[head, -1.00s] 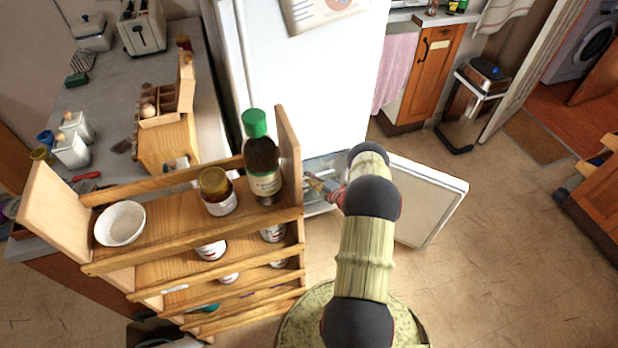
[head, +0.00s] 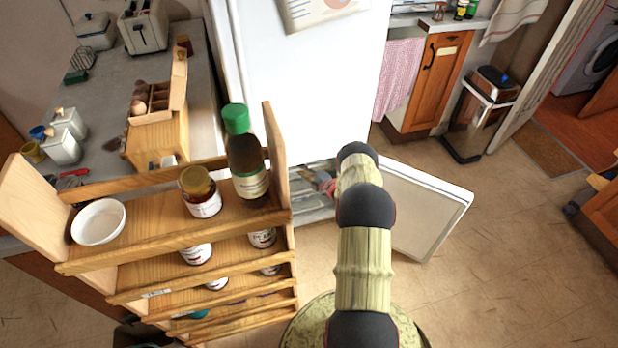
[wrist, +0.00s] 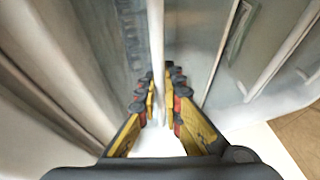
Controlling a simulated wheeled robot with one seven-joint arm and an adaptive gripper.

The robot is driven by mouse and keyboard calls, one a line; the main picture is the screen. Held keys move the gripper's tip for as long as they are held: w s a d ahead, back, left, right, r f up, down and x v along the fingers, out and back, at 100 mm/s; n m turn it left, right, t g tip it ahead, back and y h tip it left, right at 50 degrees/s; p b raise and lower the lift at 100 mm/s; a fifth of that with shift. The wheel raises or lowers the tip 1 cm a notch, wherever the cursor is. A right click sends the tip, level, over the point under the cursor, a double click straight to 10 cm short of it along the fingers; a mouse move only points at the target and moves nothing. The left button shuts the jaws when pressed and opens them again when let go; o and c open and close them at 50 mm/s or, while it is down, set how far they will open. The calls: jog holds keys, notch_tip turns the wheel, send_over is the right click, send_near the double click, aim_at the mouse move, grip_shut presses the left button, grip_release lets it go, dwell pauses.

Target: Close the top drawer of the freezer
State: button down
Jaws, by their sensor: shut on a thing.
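The white freezer (head: 310,90) stands upright, with its lower door (head: 425,212) swung open to the right. Glassy pale drawer parts show in its low opening, partly hidden by my arm. My gripper (head: 327,186) is at that opening in the head view, mostly covered by my arm. In the wrist view my gripper (wrist: 160,105) has its yellow-and-black fingers on either side of a thin white upright edge (wrist: 157,45), closed on it. This edge seems to be part of the drawer. Clear panels lie beside it. How far the drawer sticks out is hard to tell.
A wooden spice rack (head: 150,235) with jars, a green-capped bottle (head: 247,165) and a white bowl (head: 98,222) stands close on the left. A counter (head: 100,110) lies behind it. The floor (head: 500,260) at right is free; a bin (head: 478,115) stands farther back.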

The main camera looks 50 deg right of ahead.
jog(key=shift+w+d, duration=0.25)
jog(key=shift+w, duration=0.1)
jog(key=c, duration=2.2)
grip_release()
jog(key=v, duration=1.2)
